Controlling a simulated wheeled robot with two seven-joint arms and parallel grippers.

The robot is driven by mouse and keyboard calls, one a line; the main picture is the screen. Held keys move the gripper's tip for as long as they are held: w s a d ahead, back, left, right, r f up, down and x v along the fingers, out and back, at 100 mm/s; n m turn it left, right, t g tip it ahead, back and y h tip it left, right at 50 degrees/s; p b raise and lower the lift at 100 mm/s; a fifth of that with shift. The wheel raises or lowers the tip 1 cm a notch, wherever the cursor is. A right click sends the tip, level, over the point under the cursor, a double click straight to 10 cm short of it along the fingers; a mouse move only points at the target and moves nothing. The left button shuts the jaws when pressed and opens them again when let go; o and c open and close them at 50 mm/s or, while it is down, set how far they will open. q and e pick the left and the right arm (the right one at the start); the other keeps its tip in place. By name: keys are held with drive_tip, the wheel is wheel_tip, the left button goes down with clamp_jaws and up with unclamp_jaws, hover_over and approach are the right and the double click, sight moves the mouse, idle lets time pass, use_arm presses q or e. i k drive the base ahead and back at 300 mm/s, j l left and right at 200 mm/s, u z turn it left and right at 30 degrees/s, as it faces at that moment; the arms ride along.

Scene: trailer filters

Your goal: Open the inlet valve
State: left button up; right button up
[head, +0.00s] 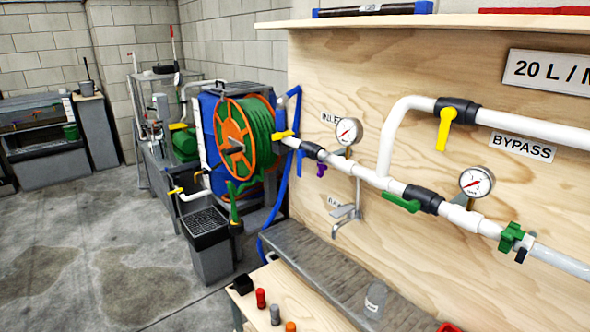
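A white pipe (372,178) runs along the plywood panel (330,70). The partly hidden INLET sign (328,117) is at its left end, beside a round gauge (348,131). Near that sign, a yellow handle (283,135) sits at the pipe's left end, and a small purple handle (321,170) hangs below a black fitting (314,151). I cannot tell for certain which of these is the inlet valve's handle. Neither of my grippers is in view.
A yellow handle (446,130) hangs down on the pipe by the BYPASS sign (523,147). A green lever (401,203) lies along the main pipe. A hose reel (246,138) stands left of the panel. A bench (290,300) holds small parts. The concrete floor (90,260) at left is clear.

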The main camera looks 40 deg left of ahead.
sight(301, 154)
drive_tip(key=u, duration=1.35)
